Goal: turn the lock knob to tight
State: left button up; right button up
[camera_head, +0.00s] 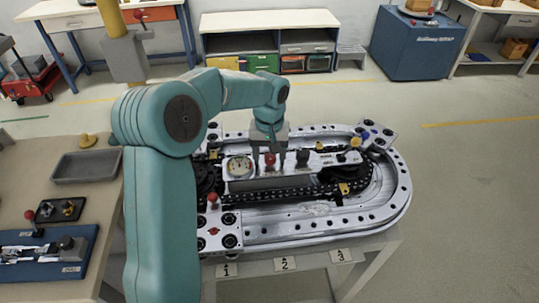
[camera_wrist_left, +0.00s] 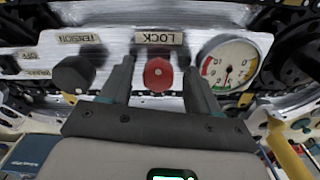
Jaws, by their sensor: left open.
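The lock knob is a red knob (camera_head: 270,160) on the light panel of the ring track, and it also shows in the left wrist view (camera_wrist_left: 158,74) beside the "LOCK" label (camera_wrist_left: 158,38). My left gripper (camera_head: 269,151) reaches down over the panel. In the left wrist view its two fingers (camera_wrist_left: 159,68) are open, one on each side of the red knob, with a visible gap on both sides. I cannot tell how far the knob is turned. My right gripper is not in view.
A black knob (camera_wrist_left: 73,74) by the "TENSION" label and a round gauge (camera_wrist_left: 229,64) flank the lock knob closely. The oval track (camera_head: 385,200) surrounds the panel. A side table with a grey tray (camera_head: 86,165) stands at the left. The floor at right is clear.

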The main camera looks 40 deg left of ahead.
pick_arm(q)
jog(key=shift+w+f, duration=0.15)
jog(key=shift+f, duration=0.05)
jog(key=shift+d, duration=0.1)
jog(key=shift+c, duration=0.8)
jog(key=c, duration=0.9)
